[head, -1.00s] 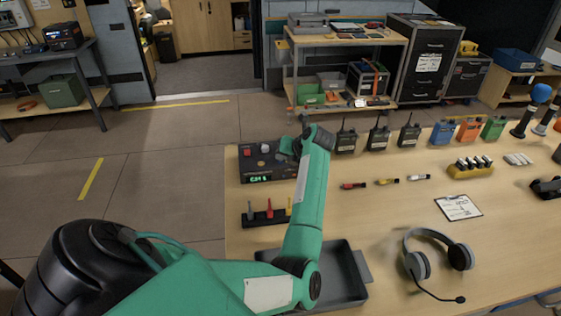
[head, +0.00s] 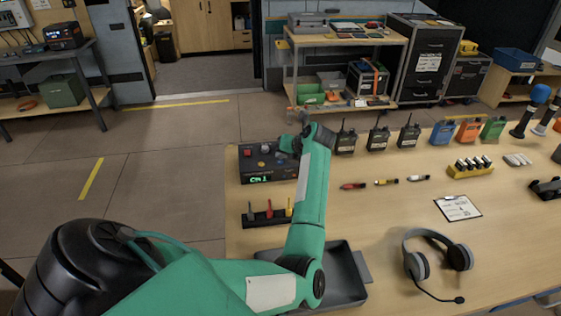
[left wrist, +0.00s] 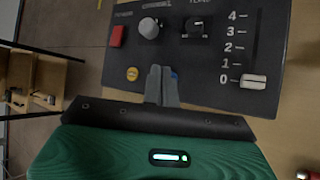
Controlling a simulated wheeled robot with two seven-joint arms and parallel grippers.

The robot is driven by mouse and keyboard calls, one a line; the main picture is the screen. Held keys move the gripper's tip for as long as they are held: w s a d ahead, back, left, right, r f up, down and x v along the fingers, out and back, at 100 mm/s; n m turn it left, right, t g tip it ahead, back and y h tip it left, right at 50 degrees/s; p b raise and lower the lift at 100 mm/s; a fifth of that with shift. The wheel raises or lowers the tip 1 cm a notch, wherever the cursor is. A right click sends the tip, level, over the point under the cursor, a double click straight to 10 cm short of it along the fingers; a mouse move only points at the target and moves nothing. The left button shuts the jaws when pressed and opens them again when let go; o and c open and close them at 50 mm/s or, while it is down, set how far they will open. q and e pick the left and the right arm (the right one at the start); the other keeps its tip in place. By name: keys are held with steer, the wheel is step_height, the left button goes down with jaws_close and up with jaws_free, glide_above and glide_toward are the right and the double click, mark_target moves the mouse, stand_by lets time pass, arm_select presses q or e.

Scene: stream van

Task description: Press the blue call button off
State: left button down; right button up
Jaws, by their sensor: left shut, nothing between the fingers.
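A sliver of the blue call button (left wrist: 174,72) shows right behind my fingertips; the rest is hidden. My left gripper (head: 284,147) is over the box; in the left wrist view its fingers (left wrist: 161,77) are shut and empty. I cannot tell whether they touch the button. My right gripper is out of view.
A rack of small coloured tools (head: 262,219) and a grey tray (head: 345,275) lie near my left arm. Several radios (head: 378,138) stand right of the box. A headset (head: 438,256) and clipboard (head: 458,207) lie farther right.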

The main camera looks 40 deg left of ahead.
arm_select(q)
step_height(320, 180, up, 6)
steer(key=p, duration=0.3)
steer(key=shift+d, duration=0.1)
stand_by(0.6)
